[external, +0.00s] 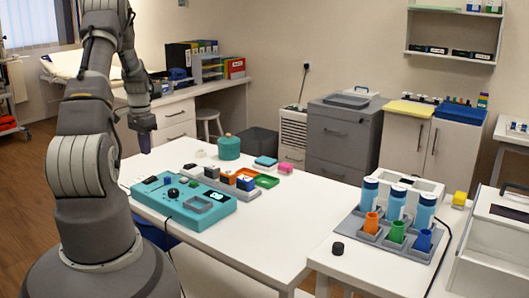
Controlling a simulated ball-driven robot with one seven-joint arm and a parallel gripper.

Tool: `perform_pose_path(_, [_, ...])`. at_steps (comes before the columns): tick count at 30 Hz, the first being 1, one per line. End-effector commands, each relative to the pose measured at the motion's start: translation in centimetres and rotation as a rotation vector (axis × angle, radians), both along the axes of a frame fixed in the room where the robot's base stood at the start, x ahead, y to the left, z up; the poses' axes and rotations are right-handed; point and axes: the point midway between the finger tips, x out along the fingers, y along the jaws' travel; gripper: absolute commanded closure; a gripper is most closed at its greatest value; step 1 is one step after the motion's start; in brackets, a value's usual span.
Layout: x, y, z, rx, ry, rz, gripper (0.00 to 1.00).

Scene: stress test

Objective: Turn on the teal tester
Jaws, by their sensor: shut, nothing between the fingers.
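The teal tester (222,213) is a flat box lying on the near left part of the white table. A black knob (173,193), a small dark slotted part at its left end and a grey square frame (198,205) are on its top. A small display with light marks shows near its right end. My gripper (146,151) points down above the table's far left edge, beyond the tester's left end and apart from it. Its fingers are shut and empty. The fingertips are small and dark here, and my arm stands in front of the scene at left.
A rack (372,239) with blue cylinders and coloured cups stands on the right table.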

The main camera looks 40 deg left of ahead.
Motion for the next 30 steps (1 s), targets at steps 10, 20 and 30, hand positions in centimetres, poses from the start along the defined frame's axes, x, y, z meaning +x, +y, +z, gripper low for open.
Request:
perform_pose_path(10, [0.0, 0.0, 4.7, 0.001, 0.001, -0.001, 1.0])
perform_pose_path(20, [0.0, 0.0, 4.8, 0.001, 0.001, -0.001, 1.0])
perform_pose_path(30, [3.1, -1.2, 8.5, 0.064, -0.072, -0.007, 1.0])
